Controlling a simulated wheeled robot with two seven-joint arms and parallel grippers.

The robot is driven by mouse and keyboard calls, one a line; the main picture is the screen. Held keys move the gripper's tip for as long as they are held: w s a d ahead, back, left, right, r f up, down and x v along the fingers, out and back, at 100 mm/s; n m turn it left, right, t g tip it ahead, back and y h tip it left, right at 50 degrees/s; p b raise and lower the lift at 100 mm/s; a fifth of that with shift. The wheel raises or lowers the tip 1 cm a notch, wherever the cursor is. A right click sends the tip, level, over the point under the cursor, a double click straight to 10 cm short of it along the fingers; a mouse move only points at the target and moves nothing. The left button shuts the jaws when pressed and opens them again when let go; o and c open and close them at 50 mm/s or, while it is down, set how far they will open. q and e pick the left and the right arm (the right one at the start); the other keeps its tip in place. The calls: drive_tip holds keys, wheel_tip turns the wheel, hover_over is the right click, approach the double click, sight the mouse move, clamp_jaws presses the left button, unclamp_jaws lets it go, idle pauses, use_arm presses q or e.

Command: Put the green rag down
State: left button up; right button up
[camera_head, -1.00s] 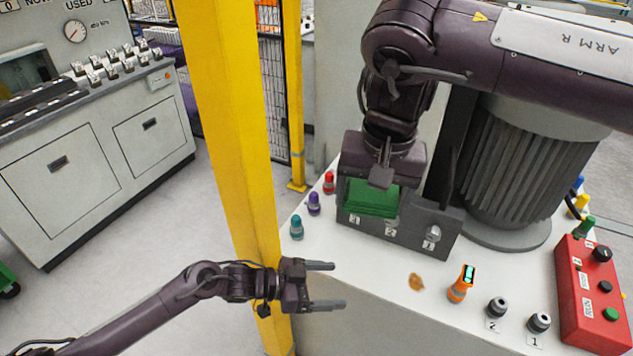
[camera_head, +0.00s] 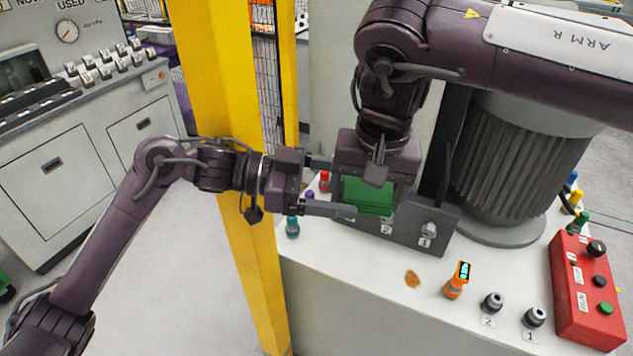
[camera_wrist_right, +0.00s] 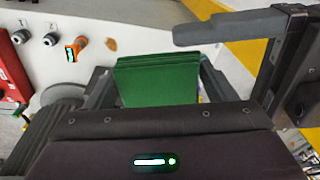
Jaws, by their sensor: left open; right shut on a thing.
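The green rag (camera_head: 368,195) is a folded green block held by my right gripper (camera_head: 374,178), in front of the grey numbered block (camera_head: 400,233) on the white table. In the right wrist view the rag (camera_wrist_right: 158,80) sits between the right gripper's fingers. My left gripper (camera_head: 335,187) is open, its fingers pointing right, close to the rag's left side. One left finger shows in the right wrist view (camera_wrist_right: 228,30). I cannot tell whether the left fingers touch the rag.
The white table (camera_head: 380,285) holds an orange device (camera_head: 456,281), two small grey fittings, a brown stain (camera_head: 412,279) and a red control box (camera_head: 588,290). Coloured bottles stand at its left edge. A yellow post (camera_head: 228,130) rises behind my left arm.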

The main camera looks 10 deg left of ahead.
sight(360, 190)
use_arm(q)
drive_tip(key=shift+w+d+f, duration=0.1)
drive_tip(key=shift+d+f, duration=0.05)
drive_tip(key=shift+d, duration=0.75)
drive_tip(key=shift+w+d+f, duration=0.1)
drive_tip(key=shift+d+f, duration=0.05)
drive_tip(key=shift+d, duration=0.75)
drive_tip(key=c, duration=0.9)
drive_tip(key=shift+c, duration=0.6)
use_arm(e)
drive_tip(key=o, duration=0.9)
drive_tip(key=shift+w, duration=0.1)
drive_tip(key=shift+c, duration=0.2)
use_arm(q)
drive_tip(key=shift+c, duration=0.8)
use_arm(e)
drive_tip(key=shift+o, duration=2.2)
